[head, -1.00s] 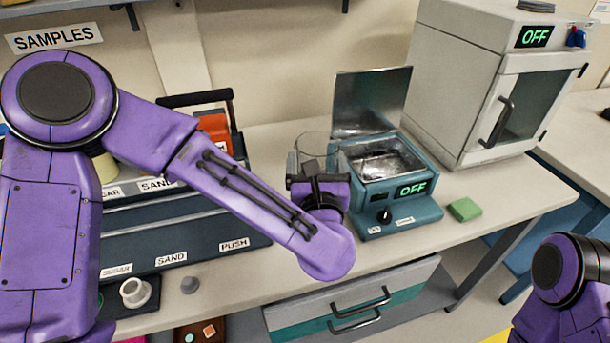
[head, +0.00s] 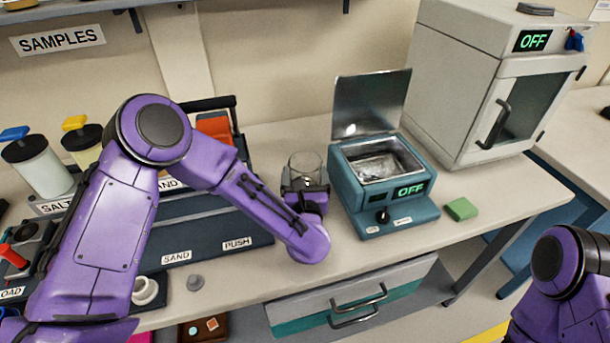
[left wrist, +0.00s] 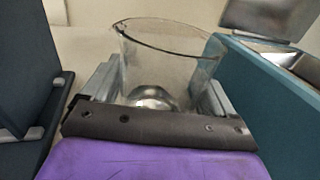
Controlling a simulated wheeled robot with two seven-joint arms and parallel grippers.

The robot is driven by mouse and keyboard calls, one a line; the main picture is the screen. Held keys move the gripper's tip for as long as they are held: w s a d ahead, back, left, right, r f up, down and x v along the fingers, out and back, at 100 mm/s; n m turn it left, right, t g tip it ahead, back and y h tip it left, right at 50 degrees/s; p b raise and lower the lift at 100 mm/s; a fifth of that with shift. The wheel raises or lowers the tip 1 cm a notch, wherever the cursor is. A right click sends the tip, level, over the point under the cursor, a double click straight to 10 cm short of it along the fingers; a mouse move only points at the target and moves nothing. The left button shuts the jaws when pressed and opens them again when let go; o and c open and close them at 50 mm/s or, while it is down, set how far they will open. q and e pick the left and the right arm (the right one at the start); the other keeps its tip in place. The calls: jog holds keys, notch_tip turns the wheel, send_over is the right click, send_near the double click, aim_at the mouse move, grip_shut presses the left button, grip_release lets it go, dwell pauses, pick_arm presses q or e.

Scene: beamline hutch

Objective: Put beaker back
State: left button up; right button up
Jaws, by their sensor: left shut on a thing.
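A clear glass beaker (head: 305,166) stands upright between the fingers of my left gripper (head: 304,184), to the left of the teal bath. My left gripper is shut on it. In the left wrist view the beaker (left wrist: 165,60) sits between the two grey fingers, its rim toward the top and its inside looking empty. Whether its base touches the bench cannot be told. My right arm shows at the lower right, but its gripper is out of view.
The teal bath (head: 350,190) has its lid raised and reads OFF. A green sponge (head: 461,209) lies to its right. A grey oven (head: 465,90) stands behind. The dark sample rack (head: 205,222) is at the left.

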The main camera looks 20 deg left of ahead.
pick_arm(q)
jog(key=shift+f, duration=0.15)
jog(key=o, duration=1)
jog(key=shift+s+r, duration=0.1)
jog(key=shift+r, duration=0.15)
jog(key=b+v, duration=0.3)
jog(key=v, duration=0.8)
jog(key=shift+d+f, duration=0.1)
jog(key=shift+f, duration=0.05)
jog(key=shift+s+d, duration=0.1)
jog(key=shift+s, duration=0.3)
